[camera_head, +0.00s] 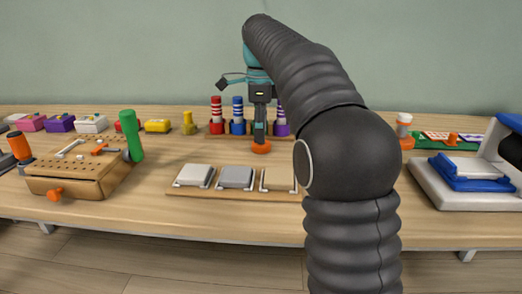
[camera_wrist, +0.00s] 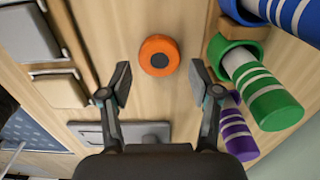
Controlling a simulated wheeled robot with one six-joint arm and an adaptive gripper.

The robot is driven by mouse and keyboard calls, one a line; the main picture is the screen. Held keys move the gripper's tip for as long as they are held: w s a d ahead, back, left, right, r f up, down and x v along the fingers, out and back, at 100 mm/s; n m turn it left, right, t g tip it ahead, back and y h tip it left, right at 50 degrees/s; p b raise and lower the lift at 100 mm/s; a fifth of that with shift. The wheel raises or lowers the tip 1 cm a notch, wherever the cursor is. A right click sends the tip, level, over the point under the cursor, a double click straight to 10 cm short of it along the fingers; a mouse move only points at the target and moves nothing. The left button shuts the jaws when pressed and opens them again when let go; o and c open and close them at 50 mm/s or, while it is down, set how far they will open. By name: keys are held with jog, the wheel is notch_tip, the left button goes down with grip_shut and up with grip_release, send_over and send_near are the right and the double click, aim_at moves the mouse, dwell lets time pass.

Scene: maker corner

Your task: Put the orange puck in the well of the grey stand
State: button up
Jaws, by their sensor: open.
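The orange puck (camera_head: 261,148) lies flat on the wooden table, below my gripper (camera_head: 260,134). In the wrist view the puck (camera_wrist: 159,42) shows a dark centre and lies just beyond the gap between my two fingertips (camera_wrist: 160,80). My gripper is open and empty, pointing down, with its fingers apart from the puck. A flat grey piece (camera_wrist: 90,131), which looks like the grey stand, lies on the table in the wrist view, partly behind my left finger. Its well is not clear there. My arm hides that area in the head view.
Striped cylinders in coloured holders stand close by, including a green one (camera_wrist: 265,108) and a purple one (camera_wrist: 238,135). A wooden board with lidded boxes (camera_head: 235,177) lies in front. A wooden tool block (camera_head: 80,183) is left, a blue-bedded machine (camera_head: 460,190) right.

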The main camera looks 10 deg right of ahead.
aim_at(261, 146)
jog(key=shift+f+b, duration=0.3)
jog(key=shift+f, duration=1.3)
jog(key=shift+r, duration=0.1)
jog(key=c, duration=0.9)
